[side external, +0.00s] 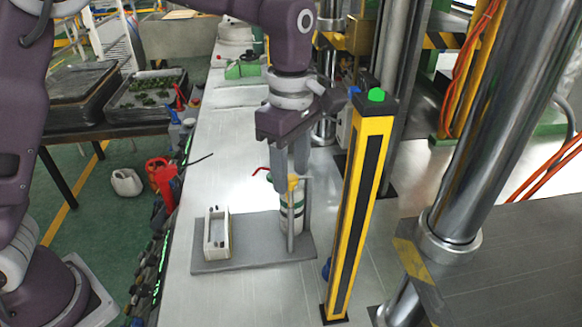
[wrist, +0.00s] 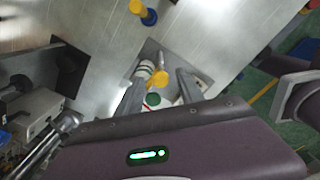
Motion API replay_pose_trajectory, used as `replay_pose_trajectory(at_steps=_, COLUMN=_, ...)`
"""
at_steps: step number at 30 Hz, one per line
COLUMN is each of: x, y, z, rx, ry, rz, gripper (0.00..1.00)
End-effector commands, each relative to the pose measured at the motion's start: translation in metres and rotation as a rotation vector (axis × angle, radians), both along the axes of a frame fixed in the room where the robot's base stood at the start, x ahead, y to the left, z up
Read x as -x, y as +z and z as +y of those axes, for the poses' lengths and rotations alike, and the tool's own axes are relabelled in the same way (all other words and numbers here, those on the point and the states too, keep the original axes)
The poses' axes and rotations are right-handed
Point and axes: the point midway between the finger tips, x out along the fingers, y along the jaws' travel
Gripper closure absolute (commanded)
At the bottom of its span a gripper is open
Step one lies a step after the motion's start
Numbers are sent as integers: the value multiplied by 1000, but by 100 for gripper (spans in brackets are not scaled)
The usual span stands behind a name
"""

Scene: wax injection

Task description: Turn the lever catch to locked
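My gripper (side external: 291,180) points down over the right part of a grey base plate (side external: 255,250). In the wrist view its two fingers (wrist: 160,88) are apart, with no object visibly clamped between them. A yellow knob-like part (side external: 293,182) is at the fingertips in the side view; it also shows near them in the wrist view (wrist: 158,80). Below it stands a white and green cylinder (side external: 291,213), partly hidden by a grey post (side external: 290,228). A red handle (side external: 262,171) sticks out to the left. I cannot tell which part is the lever catch, or its position.
A white open box (side external: 217,234) sits on the left of the plate. A yellow and black post (side external: 358,210) with a green top stands close on the right. Thick metal columns (side external: 490,140) are farther right. The bench left of the plate is narrow.

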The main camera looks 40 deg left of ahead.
Motion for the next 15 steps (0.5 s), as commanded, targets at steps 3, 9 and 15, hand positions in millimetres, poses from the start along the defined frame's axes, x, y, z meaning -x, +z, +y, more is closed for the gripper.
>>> replay_pose_trajectory(at_steps=3, x=0, y=0, z=0, rx=-1, ry=0, rz=1, gripper=55)
replay_pose_trajectory(at_steps=9, x=-1, y=24, z=0, rx=0, ry=0, rz=-4, gripper=55)
replay_pose_trajectory(at_steps=15, x=-1, y=61, z=0, rx=1, ry=0, rz=-3, gripper=55)
